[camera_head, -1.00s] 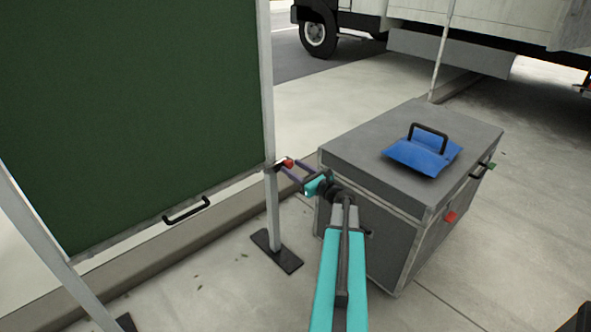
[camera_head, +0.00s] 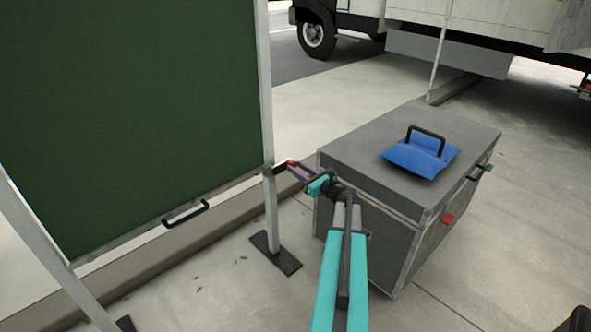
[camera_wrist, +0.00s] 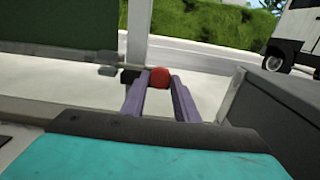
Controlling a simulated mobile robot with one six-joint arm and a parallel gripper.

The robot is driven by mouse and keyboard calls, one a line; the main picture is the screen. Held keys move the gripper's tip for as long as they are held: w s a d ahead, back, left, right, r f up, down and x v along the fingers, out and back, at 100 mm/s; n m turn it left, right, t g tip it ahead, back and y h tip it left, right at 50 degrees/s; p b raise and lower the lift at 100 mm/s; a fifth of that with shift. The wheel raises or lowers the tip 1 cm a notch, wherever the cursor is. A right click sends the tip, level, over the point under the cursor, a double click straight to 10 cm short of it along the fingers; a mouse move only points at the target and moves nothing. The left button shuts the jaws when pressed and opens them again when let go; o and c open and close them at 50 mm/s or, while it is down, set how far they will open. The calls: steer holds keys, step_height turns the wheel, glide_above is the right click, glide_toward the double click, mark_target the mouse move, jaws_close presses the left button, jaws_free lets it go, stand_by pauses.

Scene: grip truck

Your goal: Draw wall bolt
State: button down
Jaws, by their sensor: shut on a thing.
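The wall bolt has a red knob (camera_head: 291,163) beside the post (camera_head: 270,205) at the right edge of a dark green wall panel (camera_head: 135,110). In the wrist view the red knob (camera_wrist: 159,77) sits between the tips of my purple fingers, and the bolt's metal rod (camera_wrist: 112,71) runs left from it past the post to the panel's edge. My gripper (camera_head: 291,168) is shut on the red knob; it also shows in the wrist view (camera_wrist: 158,82). How far the rod is inside the panel I cannot tell.
A grey case (camera_head: 370,215) stands close to the right of my arm, with a blue sandbag (camera_head: 420,160) on its lid. The post's dark foot plate (camera_head: 275,253) lies on the pavement. A black handle (camera_head: 186,213) is on the panel's lower edge. A truck (camera_head: 480,35) stands behind.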

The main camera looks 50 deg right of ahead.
steer(key=shift+d, duration=0.15)
steer(key=c, duration=1.4)
jaws_free()
steer(key=shift+s, duration=0.15)
steer(key=s, duration=0.4)
steer(key=s+p, duration=0.1)
steer(key=s, duration=0.4)
steer(key=s+a+p, duration=0.1)
steer(key=s, duration=0.3)
steer(key=shift+s, duration=0.25)
